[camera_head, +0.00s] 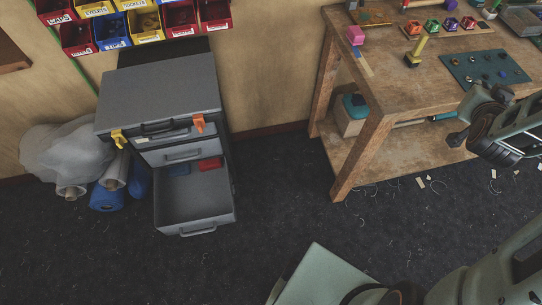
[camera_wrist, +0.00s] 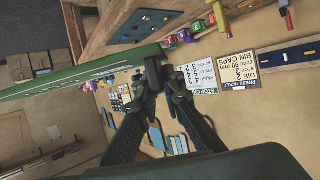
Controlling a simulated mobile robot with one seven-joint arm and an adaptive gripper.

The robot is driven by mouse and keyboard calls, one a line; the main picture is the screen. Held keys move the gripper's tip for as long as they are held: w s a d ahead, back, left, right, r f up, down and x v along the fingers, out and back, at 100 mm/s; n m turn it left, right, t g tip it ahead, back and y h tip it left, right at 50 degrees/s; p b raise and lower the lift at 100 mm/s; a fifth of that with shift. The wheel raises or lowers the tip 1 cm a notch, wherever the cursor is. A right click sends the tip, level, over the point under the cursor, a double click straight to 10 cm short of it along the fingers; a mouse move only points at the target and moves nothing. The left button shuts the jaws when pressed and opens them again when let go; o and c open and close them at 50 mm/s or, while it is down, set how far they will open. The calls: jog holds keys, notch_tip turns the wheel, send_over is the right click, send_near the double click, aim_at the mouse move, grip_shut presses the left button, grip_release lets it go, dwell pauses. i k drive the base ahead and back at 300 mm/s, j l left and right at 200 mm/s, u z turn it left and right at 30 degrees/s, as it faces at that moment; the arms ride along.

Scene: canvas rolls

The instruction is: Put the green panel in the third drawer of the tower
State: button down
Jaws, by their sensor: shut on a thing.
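In the wrist view the green panel (camera_wrist: 80,74) shows nearly edge-on as a long green strip. My gripper (camera_wrist: 163,76) is shut on its edge near the right end. The grey tower (camera_head: 160,88) stands at the left against the wall, apart from the panel. Its third drawer (camera_head: 196,212) is pulled out far, with a blue item and a red item (camera_head: 210,163) at its back. The drawers above protrude less.
A wooden workbench (camera_head: 385,100) with small coloured parts stands at the right. Colored bins (camera_head: 112,30) hang above the tower. Wrapped rolls (camera_head: 72,165) lie left of it. Dark floor (camera_head: 275,205) lies clear between the drawer and the bench.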

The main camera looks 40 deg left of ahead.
aim_at(198, 206)
jog(key=k+j, duration=0.25)
jog(key=j, duration=0.25)
jog(key=k+j, duration=0.3)
jog(key=j, duration=0.2)
jog(key=k+j+z, duration=0.1)
jog(key=k+j, duration=0.15)
jog(key=j, duration=0.2)
jog(key=k+j, duration=0.3)
jog(key=j, duration=0.2)
jog(key=k+j, duration=0.25)
jog(key=j, duration=0.2)
jog(key=k+j+z, duration=0.1)
jog(key=k+j, duration=0.2)
jog(key=j, duration=0.15)
